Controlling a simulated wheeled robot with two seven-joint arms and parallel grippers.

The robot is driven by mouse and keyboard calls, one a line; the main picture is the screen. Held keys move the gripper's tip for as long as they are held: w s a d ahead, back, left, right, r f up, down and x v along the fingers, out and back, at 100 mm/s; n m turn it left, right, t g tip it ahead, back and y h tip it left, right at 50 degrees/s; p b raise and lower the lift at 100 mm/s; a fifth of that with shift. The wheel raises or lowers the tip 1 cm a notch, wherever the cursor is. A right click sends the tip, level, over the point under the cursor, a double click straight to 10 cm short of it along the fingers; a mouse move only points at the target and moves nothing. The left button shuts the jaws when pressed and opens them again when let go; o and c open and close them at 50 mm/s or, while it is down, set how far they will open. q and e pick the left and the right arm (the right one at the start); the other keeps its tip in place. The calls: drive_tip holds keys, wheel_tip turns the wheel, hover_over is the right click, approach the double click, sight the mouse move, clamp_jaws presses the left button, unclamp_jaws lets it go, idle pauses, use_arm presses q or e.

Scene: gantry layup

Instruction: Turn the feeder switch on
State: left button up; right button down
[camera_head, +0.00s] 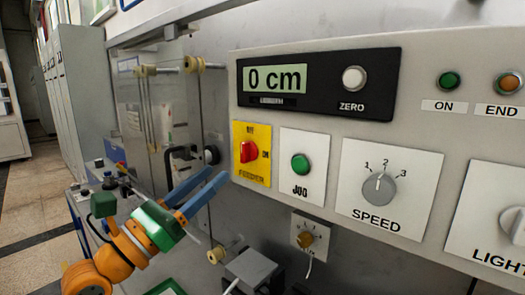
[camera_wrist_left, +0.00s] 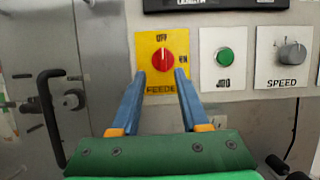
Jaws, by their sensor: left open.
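The feeder switch is a red knob (camera_head: 248,151) on a yellow plate (camera_head: 265,177) marked FEEDER, on the grey control panel. The plate's top label reads OFF in the wrist view, and ON is at its right. The red knob (camera_wrist_left: 162,59) shows an upright ridge toward OFF. My left gripper (camera_head: 219,171) is open and empty, its blue fingers reaching toward the plate from the lower left. In the left wrist view the fingertips (camera_wrist_left: 160,72) stand either side of and slightly below the knob, apparently short of it. My right gripper is not in view.
Right of the switch are the green JOG button (camera_head: 301,163) and the SPEED dial (camera_head: 379,188). Above is a display (camera_head: 275,79) reading 0 cm. A black handle (camera_wrist_left: 51,112) stands left of the fingers.

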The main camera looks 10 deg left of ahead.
sight(242, 150)
use_arm(q)
drive_tip(key=p+x, duration=0.1)
drive_tip(key=x, duration=0.1)
drive_tip(key=p+x, duration=0.1)
drive_tip(key=x, duration=0.1)
drive_tip(key=r+p+x, duration=0.1)
drive_tip(key=x, duration=0.1)
drive_tip(key=shift+s+d+r+p, duration=0.1)
drive_tip(key=shift+s+d+p, duration=0.1)
drive_tip(key=shift+d+p, duration=0.15)
drive_tip(key=shift+w+d, duration=0.15)
drive_tip(key=shift+w, duration=0.35)
drive_tip(key=shift+s, duration=0.1)
clamp_jaws()
